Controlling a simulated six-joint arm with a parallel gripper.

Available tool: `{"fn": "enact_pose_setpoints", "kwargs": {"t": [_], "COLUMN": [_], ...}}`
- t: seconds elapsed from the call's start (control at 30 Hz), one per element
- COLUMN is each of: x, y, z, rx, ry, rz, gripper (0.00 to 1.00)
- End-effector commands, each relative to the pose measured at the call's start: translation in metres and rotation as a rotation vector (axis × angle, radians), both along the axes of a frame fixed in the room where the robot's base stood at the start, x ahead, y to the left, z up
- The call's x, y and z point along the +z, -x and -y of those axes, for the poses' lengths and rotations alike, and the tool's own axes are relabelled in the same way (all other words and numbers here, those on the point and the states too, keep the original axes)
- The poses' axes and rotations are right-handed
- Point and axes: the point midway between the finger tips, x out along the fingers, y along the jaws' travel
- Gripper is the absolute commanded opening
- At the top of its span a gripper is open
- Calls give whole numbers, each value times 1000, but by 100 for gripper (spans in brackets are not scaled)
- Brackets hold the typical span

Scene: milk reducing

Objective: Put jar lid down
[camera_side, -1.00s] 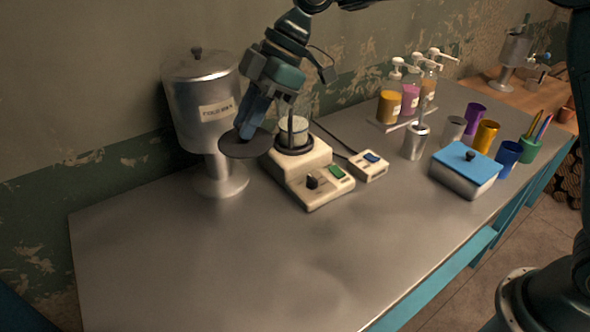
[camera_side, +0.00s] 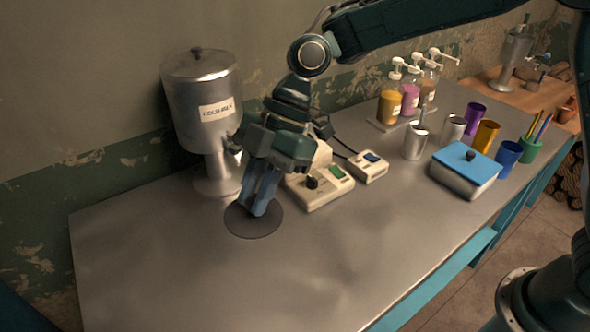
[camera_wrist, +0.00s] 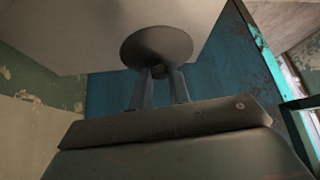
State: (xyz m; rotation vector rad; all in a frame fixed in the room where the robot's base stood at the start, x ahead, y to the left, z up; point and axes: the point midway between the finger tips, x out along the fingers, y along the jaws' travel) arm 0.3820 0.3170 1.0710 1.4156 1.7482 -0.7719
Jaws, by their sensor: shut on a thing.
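The jar lid is a flat dark grey disc (camera_side: 252,223), low over the steel table in front of the metal dispenser; I cannot tell whether it touches the table. My gripper (camera_side: 260,210) points down and is shut on the lid from above, its blue fingers hiding the grip point. In the wrist view, the lid (camera_wrist: 157,44) sits at the tips of my gripper's fingers (camera_wrist: 162,72).
The metal dispenser (camera_side: 202,100) stands behind left. A small control box (camera_side: 368,167), a blue-lidded box (camera_side: 464,172), a metal canister (camera_side: 415,142), coloured cups and pump bottles (camera_side: 390,100) stand to the right. The front left of the table (camera_side: 150,255) is clear.

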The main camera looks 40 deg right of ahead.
Motion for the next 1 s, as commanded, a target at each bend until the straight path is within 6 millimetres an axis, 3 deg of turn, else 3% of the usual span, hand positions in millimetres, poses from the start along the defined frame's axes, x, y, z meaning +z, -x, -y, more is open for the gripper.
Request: {"fn": "enact_pose_setpoints", "kwargs": {"t": [0.4,0.6,1.0], "x": [-81,-112,-126], "y": [1,0,0], "z": [0,1,0], "rx": [0,0,0], "ry": [3,3,0], "rz": [-4,-3,-1], "gripper": [0,0,0]}}
